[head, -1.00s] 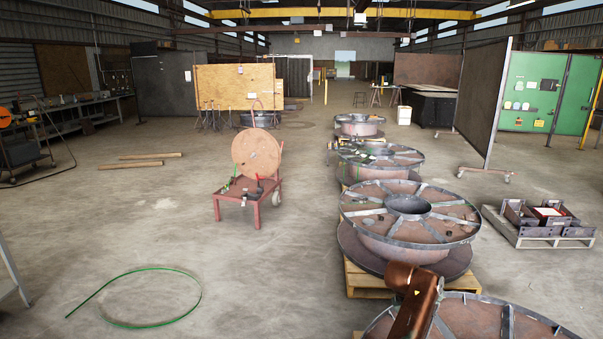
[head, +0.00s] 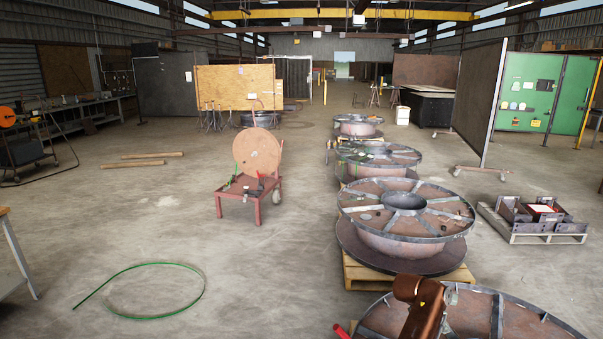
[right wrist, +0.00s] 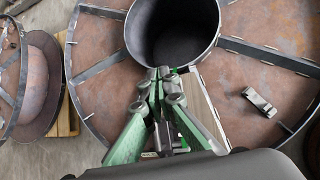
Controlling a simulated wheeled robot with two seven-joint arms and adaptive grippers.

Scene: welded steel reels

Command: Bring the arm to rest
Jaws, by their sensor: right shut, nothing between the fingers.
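My right gripper (right wrist: 160,78) shows in the right wrist view with its green-sided fingers together and nothing between them. It is over a large welded steel reel (right wrist: 265,85), and its tips show at the lower edge of the reel's dark open hub (right wrist: 172,30). I cannot tell its exact height above the reel. In the head view a rust-brown link of my right arm (head: 420,305) rises at the bottom edge, in front of the nearest reel (head: 490,312). My left gripper is not in view.
More reels (head: 405,220) stand on pallets in a row ahead. A small metal clamp-like piece (right wrist: 259,102) lies on the reel under the gripper. A red cart (head: 250,192) and a green hoop (head: 150,317) are on the left floor. A pallet of steel parts (head: 540,222) is at right.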

